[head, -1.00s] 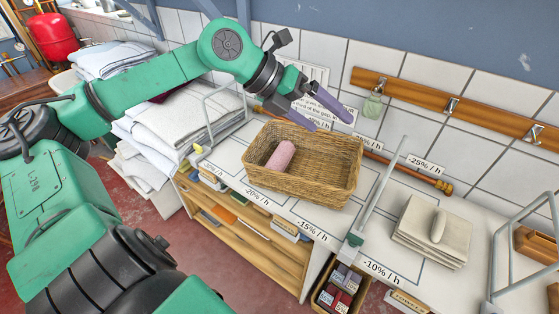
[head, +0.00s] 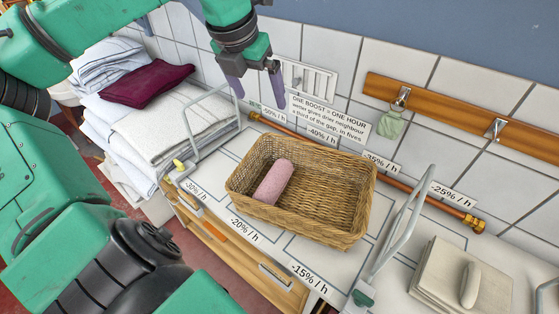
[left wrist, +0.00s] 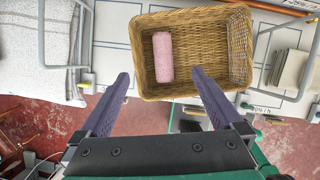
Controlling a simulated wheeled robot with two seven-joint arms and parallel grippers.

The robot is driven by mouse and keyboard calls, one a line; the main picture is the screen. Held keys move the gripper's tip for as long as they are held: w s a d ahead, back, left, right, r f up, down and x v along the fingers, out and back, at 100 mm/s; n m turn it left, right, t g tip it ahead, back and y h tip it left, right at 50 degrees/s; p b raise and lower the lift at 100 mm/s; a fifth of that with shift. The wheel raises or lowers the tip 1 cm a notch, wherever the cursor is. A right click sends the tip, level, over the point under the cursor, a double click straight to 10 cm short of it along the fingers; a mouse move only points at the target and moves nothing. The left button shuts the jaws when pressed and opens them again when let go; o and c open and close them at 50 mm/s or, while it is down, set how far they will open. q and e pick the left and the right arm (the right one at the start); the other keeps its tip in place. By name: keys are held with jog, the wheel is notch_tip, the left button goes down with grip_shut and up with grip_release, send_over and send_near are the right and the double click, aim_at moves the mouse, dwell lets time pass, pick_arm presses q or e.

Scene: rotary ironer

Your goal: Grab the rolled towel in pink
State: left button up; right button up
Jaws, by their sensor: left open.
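The pink rolled towel (head: 273,182) lies in the left part of a wicker basket (head: 340,222) on the white counter. It also shows in the left wrist view (left wrist: 163,57), lengthwise near the basket's left wall. My left gripper (head: 256,80) is open and empty, pointing down, above and behind the basket's far left corner in the head view. In the left wrist view its two purple fingers (left wrist: 160,75) are wide apart, with the towel seen between and beyond them. Nothing touches the towel but the basket. My right gripper is not in view.
A stack of white towels with a maroon one (head: 148,84) stands left of the basket. A metal rail (head: 402,240) and a pile of folded cloths (head: 462,280) are to the right. A brass-ended pipe (head: 440,206) runs along the tiled wall behind.

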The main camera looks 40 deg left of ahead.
pick_arm(q)
notch_tip(320, 180, down, 8)
jog(key=s+b, duration=0.1)
jog(key=b, duration=1.6)
send_near(272, 179)
jog(key=p+x, duration=0.2)
jog(key=x, duration=0.9)
jog(key=shift+f, duration=0.25)
jog(key=shift+w+f, duration=0.25)
jog(key=shift+f, duration=0.05)
jog(key=c, duration=1.4)
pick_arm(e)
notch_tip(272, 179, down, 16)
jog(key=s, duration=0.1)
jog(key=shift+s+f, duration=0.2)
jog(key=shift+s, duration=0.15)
